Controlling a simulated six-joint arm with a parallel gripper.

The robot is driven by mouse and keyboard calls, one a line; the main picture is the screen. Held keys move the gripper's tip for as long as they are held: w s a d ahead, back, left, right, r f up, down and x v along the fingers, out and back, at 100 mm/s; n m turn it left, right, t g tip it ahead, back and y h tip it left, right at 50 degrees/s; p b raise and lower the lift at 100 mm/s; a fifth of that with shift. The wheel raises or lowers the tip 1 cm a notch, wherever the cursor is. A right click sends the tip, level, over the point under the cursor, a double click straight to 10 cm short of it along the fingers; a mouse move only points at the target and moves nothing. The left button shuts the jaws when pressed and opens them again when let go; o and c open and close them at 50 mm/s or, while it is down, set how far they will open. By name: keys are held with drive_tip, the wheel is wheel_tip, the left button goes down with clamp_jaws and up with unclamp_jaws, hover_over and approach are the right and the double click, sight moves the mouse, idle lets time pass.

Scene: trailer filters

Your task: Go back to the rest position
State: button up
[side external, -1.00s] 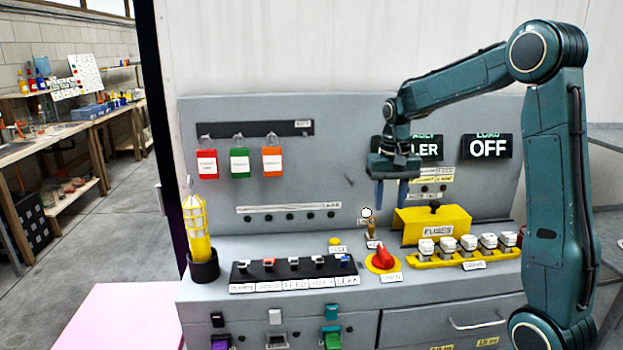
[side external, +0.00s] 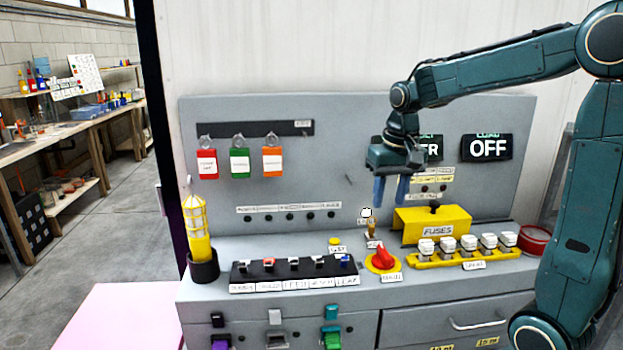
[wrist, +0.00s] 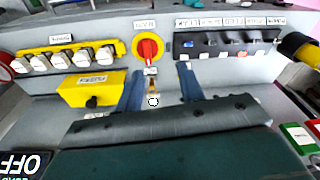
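My gripper (side external: 390,190) hangs in front of the upright grey panel, above the console top. Its two blue fingers point down and stand apart with nothing held between them. In the wrist view the fingers (wrist: 160,90) are also apart. A small brass key-like switch with a round white top (side external: 368,222) stands on the console below and left of the fingers; in the wrist view it shows in the gap between them (wrist: 153,100). The red rotary knob (side external: 383,258) on its yellow disc sits in front of the switch, clear of the gripper.
A yellow fuse cover (side external: 432,222) and a row of white-topped fuses (side external: 468,246) lie to the right. A black switch strip (side external: 293,270) and a yellow caged lamp (side external: 198,230) lie to the left. Tags (side external: 240,162) hang on the panel. An OFF display (side external: 487,147) is behind my arm.

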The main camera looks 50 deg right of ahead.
drive_tip(key=s+a+r+n+t, duration=0.1)
drive_tip(key=s+a+n+t, duration=0.3)
drive_tip(key=s+a, duration=0.9)
drive_tip(key=shift+s+a+r+n+y, duration=0.25)
drive_tip(key=shift+s+n, duration=0.35)
drive_tip(key=shift+n, duration=0.9)
drive_tip(key=shift+c, duration=0.2)
